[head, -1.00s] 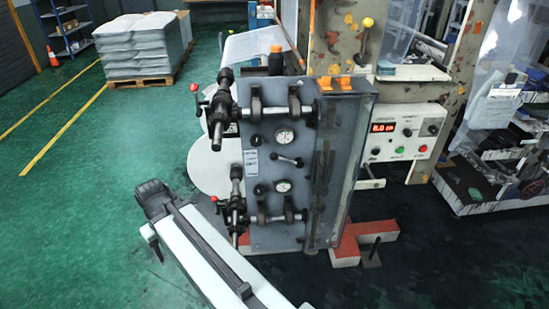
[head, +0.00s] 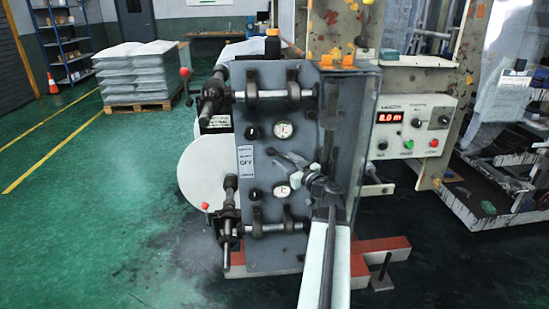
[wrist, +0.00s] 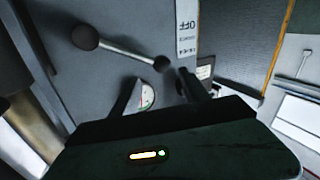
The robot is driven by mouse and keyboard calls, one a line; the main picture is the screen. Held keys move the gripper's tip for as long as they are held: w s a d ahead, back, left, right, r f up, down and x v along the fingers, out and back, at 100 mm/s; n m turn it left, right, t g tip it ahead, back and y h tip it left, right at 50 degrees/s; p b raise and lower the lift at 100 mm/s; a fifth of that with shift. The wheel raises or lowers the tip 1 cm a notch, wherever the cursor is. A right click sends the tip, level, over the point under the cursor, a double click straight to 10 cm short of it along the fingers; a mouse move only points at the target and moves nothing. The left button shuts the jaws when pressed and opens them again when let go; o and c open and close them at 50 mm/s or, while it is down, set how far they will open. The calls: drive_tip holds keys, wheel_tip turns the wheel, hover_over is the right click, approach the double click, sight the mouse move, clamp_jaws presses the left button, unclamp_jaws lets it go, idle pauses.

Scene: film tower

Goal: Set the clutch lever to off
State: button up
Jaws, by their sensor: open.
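The clutch lever (head: 272,152) is a short grey bar with dark ball ends on the grey panel (head: 300,95), between two round gauges. In the wrist view the lever (wrist: 122,49) lies tilted, its larger knob (wrist: 85,37) at the upper left.
The lower gauge (head: 283,191) is close to my gripper. Shafts with brackets (head: 265,97) stick out above and below. A clear guard (head: 350,130) stands on the panel's right. A control box (head: 412,127) is further right. Green floor (head: 120,220) is free at left.

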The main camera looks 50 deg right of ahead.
sight(274, 153)
drive_tip(key=x, duration=0.7)
drive_tip(key=shift+w, duration=0.4)
clamp_jaws()
drive_tip(key=shift+a, duration=0.1)
idle(0.7)
